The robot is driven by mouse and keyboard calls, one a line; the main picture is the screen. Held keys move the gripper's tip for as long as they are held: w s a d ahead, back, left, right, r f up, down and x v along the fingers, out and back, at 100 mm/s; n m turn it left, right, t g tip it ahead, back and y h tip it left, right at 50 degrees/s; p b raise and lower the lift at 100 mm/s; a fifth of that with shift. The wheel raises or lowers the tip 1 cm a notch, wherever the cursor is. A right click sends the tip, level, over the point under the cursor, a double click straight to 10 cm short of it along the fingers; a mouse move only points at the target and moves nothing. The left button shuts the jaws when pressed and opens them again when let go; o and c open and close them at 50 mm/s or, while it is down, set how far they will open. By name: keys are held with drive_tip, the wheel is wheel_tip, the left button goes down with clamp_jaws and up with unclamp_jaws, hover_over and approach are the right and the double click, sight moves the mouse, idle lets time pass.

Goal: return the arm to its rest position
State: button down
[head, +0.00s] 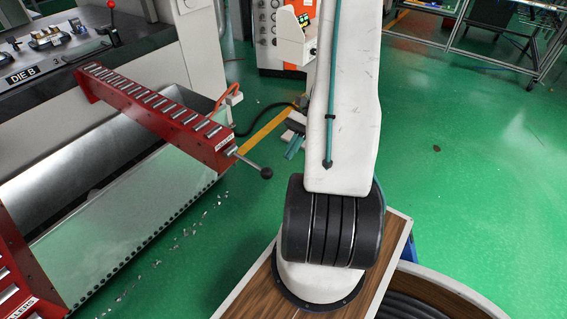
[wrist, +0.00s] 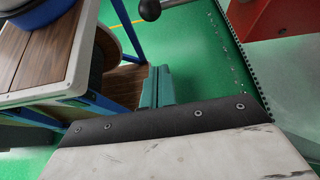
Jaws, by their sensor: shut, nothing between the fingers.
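My arm (head: 343,95) rises from its black-banded shoulder joint at the lower middle of the head view and reaches away toward the top edge. In the wrist view my gripper (wrist: 157,86) shows as teal fingers, shut together with nothing between them, pointing over the green floor. Part of the gripper is hidden behind the dark edge of the wrist in the wrist view. A small teal and grey part shows left of the arm in the head view, partly hidden by it.
A red roller rail (head: 160,112) with a black-knobbed lever (head: 266,173) juts out left of my arm. The knob (wrist: 150,10) also shows beyond the fingers. A press bed (head: 60,50) stands at the far left. Green floor (head: 470,150) is clear on the right.

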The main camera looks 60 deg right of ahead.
drive_tip(key=shift+d+r, duration=0.25)
drive_tip(key=shift+d, duration=0.2)
idle(0.3)
drive_tip(key=s+a+r+n+h, duration=0.2)
drive_tip(key=a+r+n+h, duration=0.4)
drive_tip(key=a+r, duration=0.6)
drive_tip(key=s+a+r+n+t+h, duration=0.1)
drive_tip(key=s+a+r+n+h, duration=0.1)
drive_tip(key=a+r+n+h, duration=0.4)
drive_tip(key=a+r+n, duration=0.5)
drive_tip(key=a+r, duration=0.2)
drive_tip(key=shift+s+a+r+n, duration=0.15)
drive_tip(key=shift+a+r+n, duration=0.15)
drive_tip(key=shift+a, duration=0.05)
